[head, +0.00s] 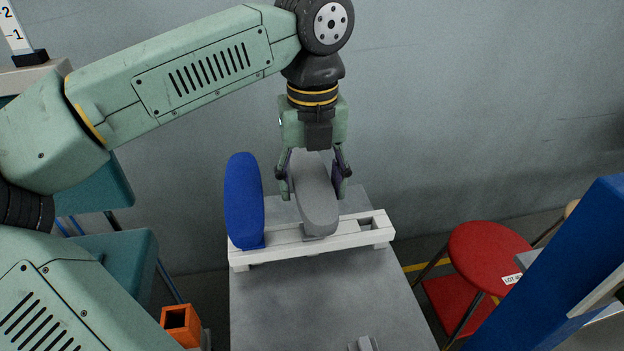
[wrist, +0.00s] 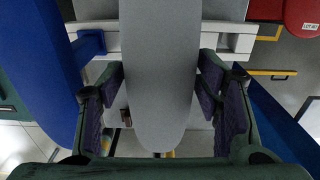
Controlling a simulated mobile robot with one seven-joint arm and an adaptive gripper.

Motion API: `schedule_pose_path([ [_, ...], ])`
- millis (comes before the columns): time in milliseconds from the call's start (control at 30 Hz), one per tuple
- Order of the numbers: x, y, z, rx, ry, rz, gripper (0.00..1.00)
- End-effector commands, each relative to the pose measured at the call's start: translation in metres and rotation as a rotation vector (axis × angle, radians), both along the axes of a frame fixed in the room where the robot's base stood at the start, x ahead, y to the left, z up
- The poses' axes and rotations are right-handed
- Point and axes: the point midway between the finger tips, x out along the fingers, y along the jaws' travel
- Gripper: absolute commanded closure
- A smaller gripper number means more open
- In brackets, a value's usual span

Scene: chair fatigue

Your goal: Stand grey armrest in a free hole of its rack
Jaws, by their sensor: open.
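The grey armrest (head: 318,205) is upright at the middle of the white rack (head: 285,250), its long pad tilted back toward the wall. Its lower end meets the rack's top; how deep it sits is hidden. My gripper (head: 312,186) is open around the grey armrest, one finger on each side. In the wrist view the grey armrest (wrist: 158,75) runs between the spread fingers, with narrow gaps beside it. A blue armrest (head: 244,200) stands in the rack's left part. An empty hole (head: 372,223) shows at the rack's right end.
The rack stands on a grey table (head: 320,300) with bare surface in front. A small grey part (head: 364,344) lies at the table's front edge. A red stool (head: 488,258) and a blue panel (head: 570,270) are at right. An orange box (head: 181,325) is at lower left.

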Motion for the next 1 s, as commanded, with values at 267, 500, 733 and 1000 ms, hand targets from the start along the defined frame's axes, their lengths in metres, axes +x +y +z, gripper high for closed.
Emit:
schedule_pose_path([
  [267,0.000,0.000,-0.001,0.001,0.001,0.000,0.36],
  [500,0.001,0.000,0.016,0.000,-0.002,0.002,0.36],
  [733,0.001,-0.001,0.065,0.001,-0.003,0.002,0.36],
  [1000,0.001,-0.001,0.110,0.000,-0.002,0.001,0.36],
])
